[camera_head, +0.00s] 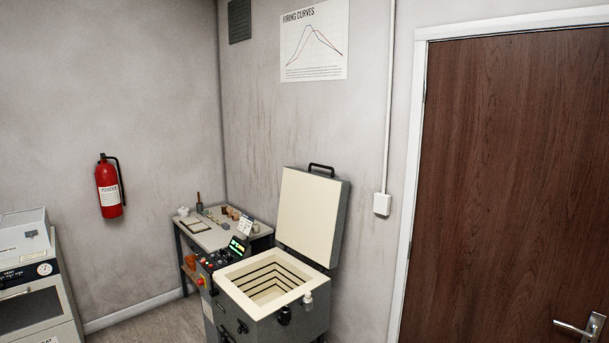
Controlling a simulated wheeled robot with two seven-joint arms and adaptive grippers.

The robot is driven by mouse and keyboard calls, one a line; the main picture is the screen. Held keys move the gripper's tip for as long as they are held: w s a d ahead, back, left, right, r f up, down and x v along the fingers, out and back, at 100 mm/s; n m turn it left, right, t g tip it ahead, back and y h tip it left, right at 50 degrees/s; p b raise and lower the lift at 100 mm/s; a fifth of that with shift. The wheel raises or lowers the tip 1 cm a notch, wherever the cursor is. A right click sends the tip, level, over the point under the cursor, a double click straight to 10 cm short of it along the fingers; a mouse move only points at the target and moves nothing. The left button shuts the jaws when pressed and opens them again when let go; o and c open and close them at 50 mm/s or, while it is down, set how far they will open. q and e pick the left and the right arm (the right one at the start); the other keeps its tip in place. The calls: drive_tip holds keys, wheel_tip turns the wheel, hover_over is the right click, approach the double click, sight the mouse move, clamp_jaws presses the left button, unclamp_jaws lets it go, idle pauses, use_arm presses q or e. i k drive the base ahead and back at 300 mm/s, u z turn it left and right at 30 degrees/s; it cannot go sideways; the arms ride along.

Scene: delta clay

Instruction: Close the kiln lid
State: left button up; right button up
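The kiln (262,325) stands at the bottom middle of the head view, a grey box with a cream rim and a stepped, empty-looking chamber. Its lid (308,216) is open and stands upright, leaning slightly back, at the right rear of the kiln. The lid's cream inner face shows, and a black handle (322,168) sits on its top edge. A lit control panel (238,246) is at the kiln's left side. Neither of my grippers is in the head view.
A small work table (205,236) with small items stands behind the kiln at left. A grey-white machine (35,285) is at the far left. A red extinguisher (109,188) hangs on the wall. A brown door (510,180) is at right. Some floor (150,325) shows clear left of the kiln.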

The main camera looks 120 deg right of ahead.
sight(311, 214)
drive_tip(key=z, duration=3.95)
